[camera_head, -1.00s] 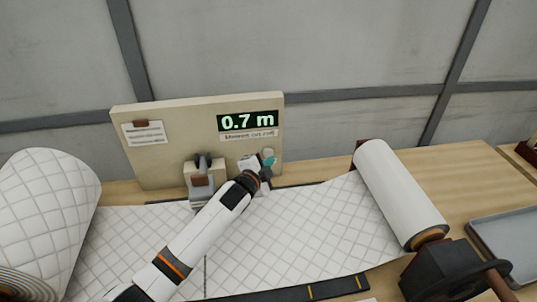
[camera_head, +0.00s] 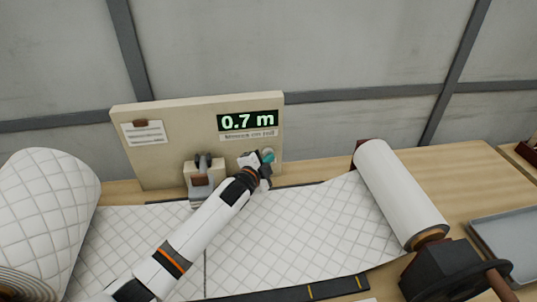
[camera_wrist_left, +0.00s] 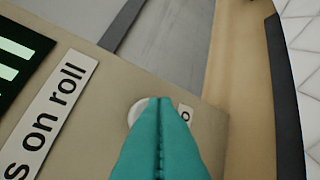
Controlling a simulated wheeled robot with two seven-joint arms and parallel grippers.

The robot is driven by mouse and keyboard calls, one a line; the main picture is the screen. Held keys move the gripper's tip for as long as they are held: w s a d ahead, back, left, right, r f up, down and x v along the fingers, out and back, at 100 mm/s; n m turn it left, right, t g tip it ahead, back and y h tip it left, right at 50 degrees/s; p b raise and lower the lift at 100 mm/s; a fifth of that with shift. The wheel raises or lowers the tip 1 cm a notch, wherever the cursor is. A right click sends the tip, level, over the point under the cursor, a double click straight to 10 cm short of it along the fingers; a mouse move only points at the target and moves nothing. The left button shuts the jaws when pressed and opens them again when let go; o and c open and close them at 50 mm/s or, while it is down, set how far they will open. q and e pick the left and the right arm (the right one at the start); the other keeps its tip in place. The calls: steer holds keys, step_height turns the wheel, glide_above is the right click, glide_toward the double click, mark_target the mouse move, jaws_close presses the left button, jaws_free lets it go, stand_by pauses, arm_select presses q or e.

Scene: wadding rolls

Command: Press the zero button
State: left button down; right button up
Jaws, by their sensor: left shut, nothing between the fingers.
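The measuring board (camera_head: 165,165) stands upright at the back of the table, with a display (camera_head: 248,121) reading 0.7 m. The pale round zero button (camera_wrist_left: 137,108) shows in the left wrist view, partly hidden behind my fingers. A small label (camera_wrist_left: 185,112) beside it shows only an "o"; the rest is covered. My left gripper (camera_head: 267,157) is shut and empty, its teal fingertips at the board's lower right by the button. The closed fingers also fill the lower middle of the left wrist view (camera_wrist_left: 160,135). I cannot tell whether they touch the button. My right gripper is not in view.
Quilted wadding (camera_head: 310,235) runs across the table from a large roll (camera_head: 40,215) to a narrower roll (camera_head: 400,195) with a crank. A small device (camera_head: 203,180) stands left of my gripper. A grey tray (camera_head: 510,240) lies at the right.

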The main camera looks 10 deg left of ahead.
arm_select(q)
steer(key=shift+w+a, duration=0.2)
steer(key=shift+w, duration=0.1)
stand_by(0.6)
steer(key=shift+s+d+p, duration=0.4)
steer(key=shift+s+p, duration=0.1)
steer(key=shift+s, duration=0.35)
steer(key=shift+s+d+p, duration=0.3)
steer(key=shift+s+p, duration=0.1)
steer(key=shift+s, duration=0.35)
steer(key=shift+s+d+p, duration=0.35)
steer(key=shift+s+p, duration=0.05)
steer(key=shift+s, duration=0.4)
steer(key=shift+s+d+p, duration=0.3)
steer(key=shift+s+p, duration=0.1)
steer(key=shift+s, duration=0.35)
